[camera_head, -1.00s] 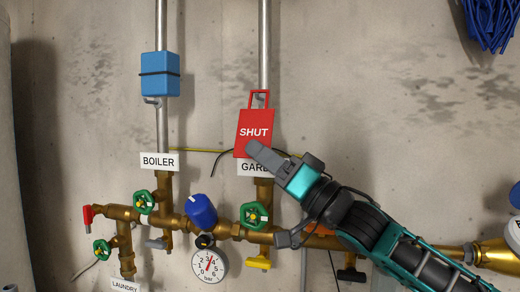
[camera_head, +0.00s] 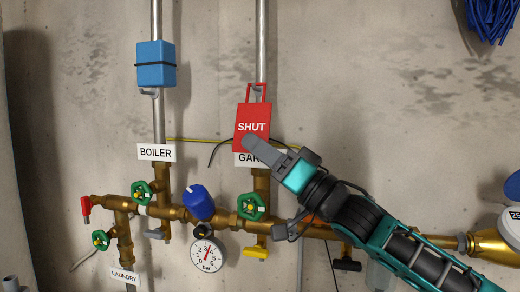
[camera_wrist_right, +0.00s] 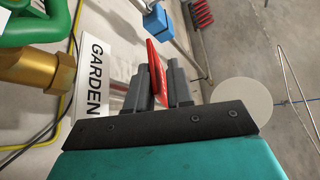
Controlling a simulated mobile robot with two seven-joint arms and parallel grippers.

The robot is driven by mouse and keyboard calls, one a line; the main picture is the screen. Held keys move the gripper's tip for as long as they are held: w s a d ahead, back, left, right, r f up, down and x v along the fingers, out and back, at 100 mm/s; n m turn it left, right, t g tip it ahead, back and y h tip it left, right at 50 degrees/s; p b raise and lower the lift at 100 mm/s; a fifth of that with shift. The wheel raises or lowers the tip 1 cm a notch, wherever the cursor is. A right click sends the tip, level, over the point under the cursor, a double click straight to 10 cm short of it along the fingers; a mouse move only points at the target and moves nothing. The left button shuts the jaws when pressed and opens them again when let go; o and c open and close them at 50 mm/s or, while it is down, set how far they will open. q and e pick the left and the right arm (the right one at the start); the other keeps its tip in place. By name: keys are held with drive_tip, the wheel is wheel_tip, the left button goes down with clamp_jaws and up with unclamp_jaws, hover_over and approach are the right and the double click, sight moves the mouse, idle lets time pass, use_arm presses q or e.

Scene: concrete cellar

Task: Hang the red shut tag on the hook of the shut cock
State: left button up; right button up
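The red SHUT tag (camera_head: 252,112) is upright, leaning slightly, in front of the pipe above the GARDEN label. Its open loop is at the height of the small grey hook (camera_head: 258,93) on that pipe. The loop frames the hook, but I cannot tell for sure that the hook bears it. My right gripper (camera_head: 250,145) is at the tag's lower edge, one finger in front. In the right wrist view the gripper (camera_wrist_right: 160,88) has its fingers apart on either side of the tag (camera_wrist_right: 157,72), with a slim gap. My left gripper is out of view.
The BOILER pipe at left carries a blue box (camera_head: 156,63) with a grey hook (camera_head: 149,92) under it. Below run brass pipes with green handwheels (camera_head: 251,207), a blue cap (camera_head: 198,202) and a gauge (camera_head: 208,254). A yellow cable (camera_head: 195,140) crosses behind. Bare wall lies right of the tag.

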drive_tip(key=o, duration=0.3)
drive_tip(key=b+v, duration=0.2)
drive_tip(key=v, duration=1.1)
drive_tip(key=s+f+m+h, duration=0.2)
drive_tip(key=f+h, duration=0.5)
drive_tip(key=f, duration=0.6)
drive_tip(key=s+f+m+h, duration=0.25)
drive_tip(key=f+h, duration=0.35)
drive_tip(key=f, duration=0.7)
drive_tip(key=s+d+f+g+h, duration=0.3)
drive_tip(key=s+d+f+g, duration=0.2)
drive_tip(key=s+f, duration=0.45)
drive_tip(key=s+d+f+g+h, duration=0.4)
drive_tip(key=s+f, duration=0.3)
drive_tip(key=s, duration=0.5)
drive_tip(key=w+a+f+t, duration=0.1)
drive_tip(key=w+f+t, duration=0.1)
drive_tip(key=f, duration=0.1)
drive_tip(key=w+f+t+y, duration=0.1)
drive_tip(key=w+f+t, duration=0.1)
drive_tip(key=f, duration=0.1)
drive_tip(key=w+a+f+n+t+y, duration=0.1)
drive_tip(key=w+f+t, duration=0.1)
drive_tip(key=w+f, duration=0.1)
drive_tip(key=shift+a+f+t, duration=0.25)
drive_tip(key=shift+a+t, duration=0.05)
drive_tip(key=shift+t, duration=0.1)
